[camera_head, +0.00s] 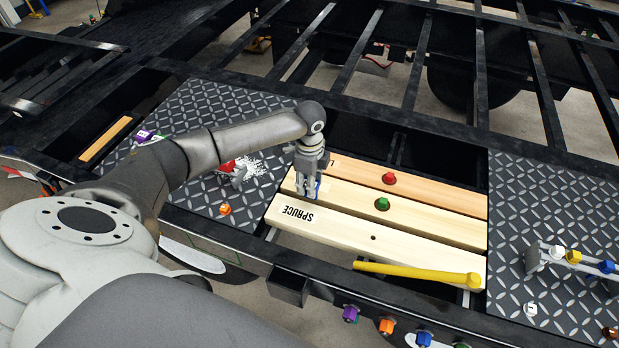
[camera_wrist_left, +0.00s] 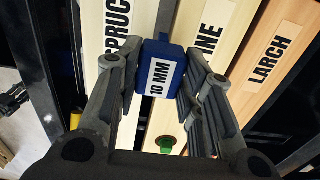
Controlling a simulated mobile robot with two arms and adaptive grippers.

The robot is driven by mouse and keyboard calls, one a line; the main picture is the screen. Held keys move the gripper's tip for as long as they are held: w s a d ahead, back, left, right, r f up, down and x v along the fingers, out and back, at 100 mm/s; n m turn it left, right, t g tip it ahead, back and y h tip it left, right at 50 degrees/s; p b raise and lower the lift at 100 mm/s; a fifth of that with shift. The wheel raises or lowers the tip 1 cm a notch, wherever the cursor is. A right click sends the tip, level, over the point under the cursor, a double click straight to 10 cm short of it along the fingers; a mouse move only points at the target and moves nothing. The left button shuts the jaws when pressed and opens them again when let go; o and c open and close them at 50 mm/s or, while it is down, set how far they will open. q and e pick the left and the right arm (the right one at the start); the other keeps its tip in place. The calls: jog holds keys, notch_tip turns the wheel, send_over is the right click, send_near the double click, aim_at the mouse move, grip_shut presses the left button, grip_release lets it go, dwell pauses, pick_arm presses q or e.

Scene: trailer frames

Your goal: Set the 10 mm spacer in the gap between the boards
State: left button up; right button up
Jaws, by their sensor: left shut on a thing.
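My left gripper (camera_head: 308,190) is shut on the blue spacer (camera_wrist_left: 160,78), whose label reads 10 MM. The spacer also shows as a small blue patch in the head view (camera_head: 318,186). Three pale boards lie side by side: the spruce board (camera_head: 340,232) nearest, the pine board (camera_head: 430,214) in the middle and the larch board (camera_head: 440,195) farthest. In the left wrist view the spacer is over the line between the spruce board (camera_wrist_left: 102,60) and the pine board (camera_wrist_left: 205,45). I cannot tell whether its lower end is in the gap. My right gripper is not in view.
A green knob (camera_head: 382,204) stands on the pine board and a red knob (camera_head: 389,178) on the larch board. A yellow bar (camera_head: 415,272) lies along the spruce board's near edge. Tread plates (camera_head: 540,200) flank the boards. A rack with coloured knobs (camera_head: 573,257) stands at right.

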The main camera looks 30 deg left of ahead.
pick_arm(q)
jog(key=shift+r+p, duration=0.1)
jog(key=shift+p, duration=0.25)
dwell(0.3)
dwell(0.6)
jog(key=shift+p, duration=0.35)
jog(key=shift+f+b, duration=1.05)
jog(key=shift+f, duration=1)
jog(key=o, duration=1.1)
notch_tip(320, 180, up, 12)
jog(key=shift+r, duration=0.1)
